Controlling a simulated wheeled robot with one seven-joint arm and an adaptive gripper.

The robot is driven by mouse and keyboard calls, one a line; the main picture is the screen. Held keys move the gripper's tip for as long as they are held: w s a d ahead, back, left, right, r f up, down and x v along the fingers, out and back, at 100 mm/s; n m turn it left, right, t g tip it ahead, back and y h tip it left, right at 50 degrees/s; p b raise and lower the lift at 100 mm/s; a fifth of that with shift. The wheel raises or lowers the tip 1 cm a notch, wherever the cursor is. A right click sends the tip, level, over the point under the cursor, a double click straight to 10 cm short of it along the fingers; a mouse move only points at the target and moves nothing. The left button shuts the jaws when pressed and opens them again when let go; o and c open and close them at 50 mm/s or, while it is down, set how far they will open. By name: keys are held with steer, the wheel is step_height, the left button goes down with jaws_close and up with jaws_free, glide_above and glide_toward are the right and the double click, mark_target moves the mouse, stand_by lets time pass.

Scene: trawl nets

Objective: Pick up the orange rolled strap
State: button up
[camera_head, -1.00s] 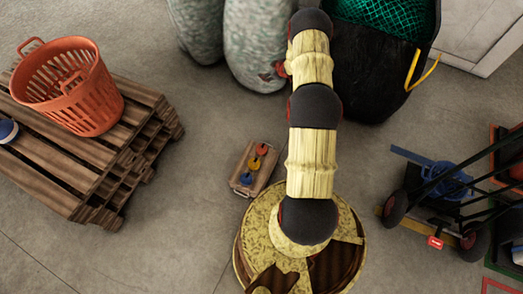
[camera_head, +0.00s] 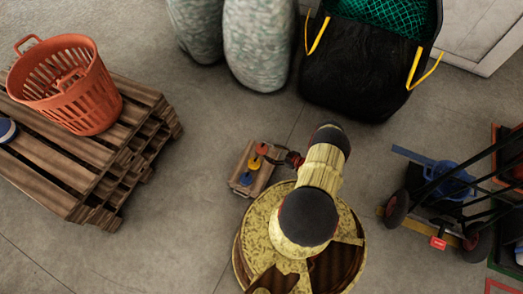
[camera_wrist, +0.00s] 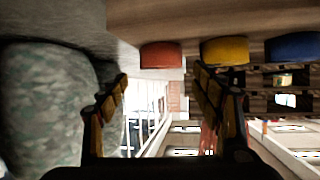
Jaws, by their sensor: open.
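The orange rolled strap (camera_head: 262,149) is at the far end of a small wooden tray (camera_head: 268,171) on the floor, beside a yellow roll (camera_head: 253,163) and a blue roll (camera_head: 245,179). In the wrist view the orange strap (camera_wrist: 160,55) shows near the top, with the yellow roll (camera_wrist: 224,50) and blue roll (camera_wrist: 292,47) to its right. My gripper (camera_head: 284,158) is low, just right of the orange strap. In the wrist view my open gripper (camera_wrist: 163,80) has the strap ahead, between its fingertips in the picture. I cannot tell the exact gap.
A pallet (camera_head: 95,180) with an orange basket (camera_head: 70,90) stands at left. Mottled sacks (camera_head: 255,45) and a black bag (camera_head: 350,70) holding green net are at the back. A hand truck (camera_head: 450,200) stands at right. The floor around the tray is mostly clear.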

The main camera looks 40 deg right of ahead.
mark_target(264, 150)
steer(key=b+x, duration=0.1)
steer(key=x, duration=0.2)
steer(key=b+x, duration=0.1)
steer(key=x, duration=0.3)
steer(key=shift+w+a+f+b, duration=0.15)
steer(key=shift+w+a+b, duration=0.05)
steer(key=shift+a+b, duration=0.1)
steer(key=shift+d, duration=0.1)
steer(key=c, duration=1.1)
